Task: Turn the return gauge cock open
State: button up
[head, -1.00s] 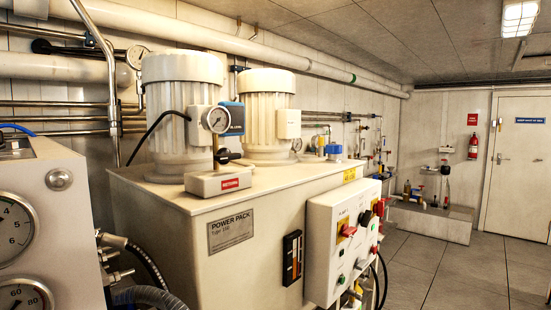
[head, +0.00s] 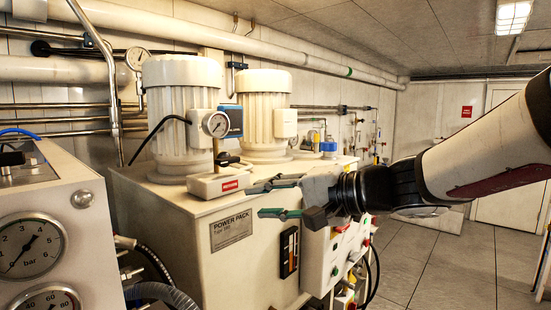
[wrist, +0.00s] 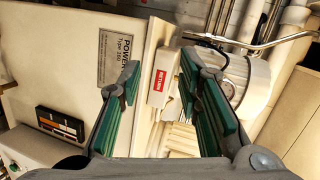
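The return gauge block (head: 217,185) is a white block with a red RETURN label, on the front top edge of the power pack. A round gauge (head: 215,124) stands above it on a stem. The cock's dark handle (head: 228,158) sticks out to the right of the stem. My gripper (head: 262,199) is open and empty, just right of and slightly below the block, its green-padded fingers pointing left. In the wrist view my gripper (wrist: 163,95) has the block (wrist: 162,77) between and beyond its fingers; the cock handle cannot be made out there.
The power pack tank (head: 160,215) carries two large white motors (head: 183,110) behind the block. A blue-faced box (head: 231,120) sits beside the gauge. A gauge panel (head: 50,230) stands at the near left. A control box (head: 335,250) is below my arm. Floor is clear at right.

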aim_at(232, 161)
jog(key=w+r+m+t+y+p, duration=0.1)
jog(key=w+r+m+t, duration=0.25)
jog(key=w, duration=0.55)
jog(key=shift+t, duration=0.25)
jog(key=p+x, duration=0.2)
jog(key=x, duration=1.2)
jog(key=shift+a+f, duration=0.15)
jog(key=shift+a, duration=0.05)
grip_shut()
